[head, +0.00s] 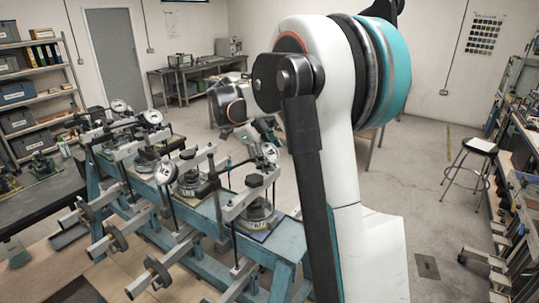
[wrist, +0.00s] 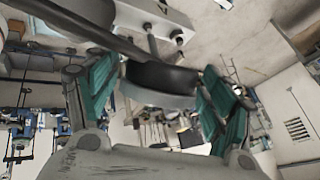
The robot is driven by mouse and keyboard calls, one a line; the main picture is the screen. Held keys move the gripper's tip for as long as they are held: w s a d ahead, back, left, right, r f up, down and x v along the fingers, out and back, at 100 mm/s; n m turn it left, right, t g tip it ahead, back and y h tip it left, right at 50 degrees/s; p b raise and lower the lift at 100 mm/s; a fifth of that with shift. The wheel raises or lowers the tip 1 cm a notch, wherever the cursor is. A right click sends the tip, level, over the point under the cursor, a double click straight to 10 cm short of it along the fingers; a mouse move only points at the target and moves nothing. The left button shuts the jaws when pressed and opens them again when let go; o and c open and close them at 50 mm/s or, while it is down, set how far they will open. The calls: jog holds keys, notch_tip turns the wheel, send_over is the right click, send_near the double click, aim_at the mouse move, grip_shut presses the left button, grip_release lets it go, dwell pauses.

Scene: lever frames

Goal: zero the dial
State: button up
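Several dial gauges stand on lever frames along the blue bench in the head view. The dial's face and needle are not readable in either view.
The blue bench (head: 205,222) carries lever arms, round weights and upright posts close together. My own arm hides the right part of the bench. A stool (head: 470,160) stands at right; the floor between is mostly clear. Shelves (head: 30,90) line the left wall.

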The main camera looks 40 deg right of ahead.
jog(key=shift+r, duration=0.1)
jog(key=v, duration=1.2)
dwell(0.4)
